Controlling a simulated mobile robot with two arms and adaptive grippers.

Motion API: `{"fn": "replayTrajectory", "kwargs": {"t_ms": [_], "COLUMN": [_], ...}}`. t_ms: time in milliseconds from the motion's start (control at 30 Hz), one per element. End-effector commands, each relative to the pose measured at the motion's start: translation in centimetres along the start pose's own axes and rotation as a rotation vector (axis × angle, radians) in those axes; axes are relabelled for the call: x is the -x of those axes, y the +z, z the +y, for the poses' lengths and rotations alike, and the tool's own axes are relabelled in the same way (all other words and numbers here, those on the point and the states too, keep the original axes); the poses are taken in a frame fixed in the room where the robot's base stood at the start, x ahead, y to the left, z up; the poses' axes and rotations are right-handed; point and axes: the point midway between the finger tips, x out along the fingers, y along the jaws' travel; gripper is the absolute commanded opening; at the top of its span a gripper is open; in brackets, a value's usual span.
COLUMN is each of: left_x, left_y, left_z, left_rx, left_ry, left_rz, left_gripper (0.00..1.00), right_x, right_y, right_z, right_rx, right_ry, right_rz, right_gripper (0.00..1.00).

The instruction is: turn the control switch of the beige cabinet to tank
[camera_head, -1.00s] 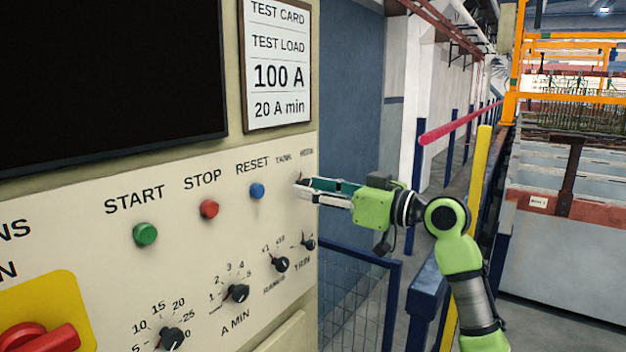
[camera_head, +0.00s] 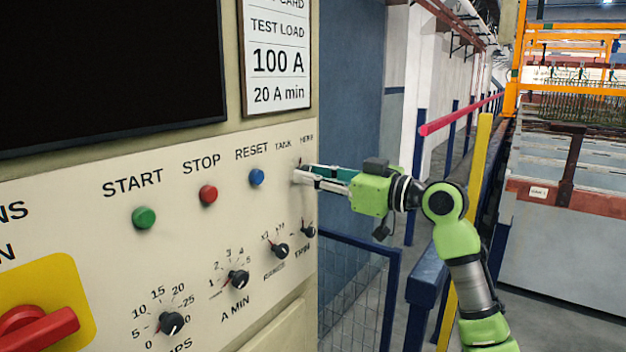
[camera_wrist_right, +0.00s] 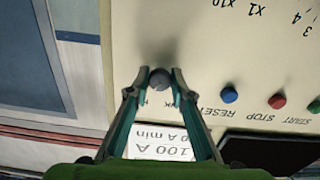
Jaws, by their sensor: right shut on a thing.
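The beige cabinet (camera_head: 120,250) fills the left of the head view, its panel facing me. The control switch, a small dark knob (camera_wrist_right: 159,78) in the right wrist view, sits by the partly hidden TANK label (camera_head: 283,146). My right gripper (camera_head: 297,175) reaches the panel from the right, just below the TANK lettering. In the wrist view its fingertips (camera_wrist_right: 159,90) are closed on both sides of the knob. The fingers mostly hide the knob in the head view, so its pointer cannot be read. My left gripper is not in view.
Green START (camera_head: 144,218), red STOP (camera_head: 208,194) and blue RESET (camera_head: 257,177) buttons lie left of the gripper. Several dial knobs (camera_head: 238,280) sit below. A red emergency-style handle (camera_head: 40,328) is at lower left. A blue railing (camera_head: 425,285) stands right of the cabinet.

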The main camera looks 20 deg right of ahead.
Motion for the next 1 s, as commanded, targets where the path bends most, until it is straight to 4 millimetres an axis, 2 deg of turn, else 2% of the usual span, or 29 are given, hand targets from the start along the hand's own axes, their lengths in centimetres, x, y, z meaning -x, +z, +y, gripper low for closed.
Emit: {"fn": "replayTrajectory", "kwargs": {"t_ms": [33, 400, 700, 1000], "left_x": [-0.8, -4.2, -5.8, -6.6], "left_y": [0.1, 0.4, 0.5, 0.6], "left_z": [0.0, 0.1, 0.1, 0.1], "left_rx": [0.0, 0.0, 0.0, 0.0], "left_ry": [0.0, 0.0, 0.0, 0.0], "left_rz": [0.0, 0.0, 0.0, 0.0], "left_gripper": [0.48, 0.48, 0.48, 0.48], "right_x": [0.0, 0.1, 0.0, 0.0], "right_y": [0.3, 0.3, 0.1, 0.0], "right_z": [0.0, 0.1, 0.1, 0.2], "right_rx": [0.032, 0.352, 0.629, 0.845], "right_ry": [0.002, 0.004, 0.003, 0.003], "right_rz": [0.002, 0.002, 0.002, 0.001], "right_gripper": [0.0, 0.0, 0.0, 0.0]}}
